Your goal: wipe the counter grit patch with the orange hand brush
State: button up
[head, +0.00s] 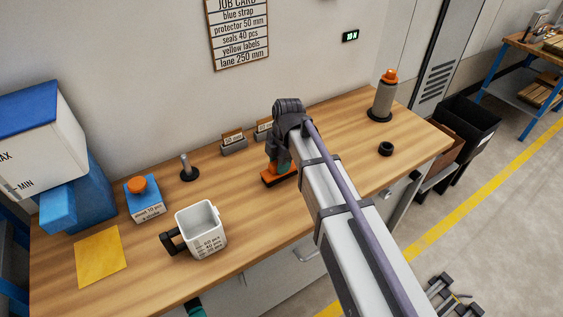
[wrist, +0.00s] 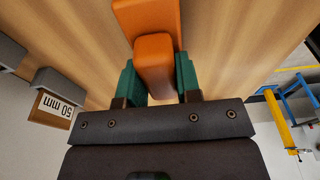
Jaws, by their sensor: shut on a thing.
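The orange hand brush (head: 272,180) is at the middle of the wooden counter, low over its surface; I cannot tell whether it touches. My gripper (head: 283,167) points down and is shut on the brush. In the wrist view, the teal fingers of my gripper (wrist: 158,78) stand either side of the orange handle block of the brush (wrist: 154,60). I cannot make out a grit patch on the counter (head: 330,190); my arm and the brush hide part of the surface.
Two small label holders (head: 234,146) stand behind the brush. A white measuring jug (head: 202,230), a blue box with an orange knob (head: 144,205) and a yellow cloth (head: 101,256) lie left. A grey bottle (head: 383,98) and black ring (head: 386,149) are right.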

jog(key=shift+d+r+p, duration=0.1)
jog(key=shift+r+p, duration=2.25)
jog(key=shift+r, duration=0.45)
notch_tip(320, 180, up, 3)
jog(key=p, duration=0.3)
jog(key=shift+r, duration=0.1)
